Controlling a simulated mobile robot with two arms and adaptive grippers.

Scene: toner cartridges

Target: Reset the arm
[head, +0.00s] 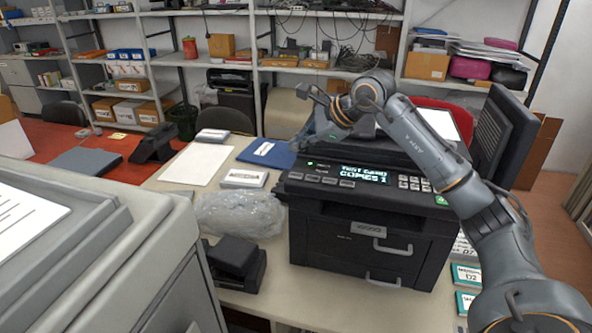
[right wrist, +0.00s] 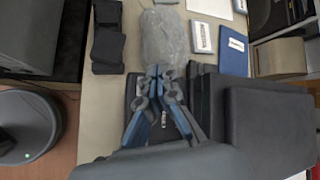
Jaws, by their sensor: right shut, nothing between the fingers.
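My right arm comes in from the right in the head view and arches over the black printer (head: 360,238). My right gripper (head: 308,134) is above the printer's back left part, with its fingers pointing down and left. In the right wrist view the gripper (right wrist: 160,72) has its blue-grey fingertips together and nothing held between them. The printer top shows beneath it there. The printer's display (head: 360,175) is lit. My left gripper is not in view.
A clear plastic bag (head: 240,214) and a black device (head: 235,262) lie left of the printer on the table (head: 165,178). A blue folder (head: 267,153) is behind them. A monitor (head: 497,135) stands at right. Shelves line the back wall.

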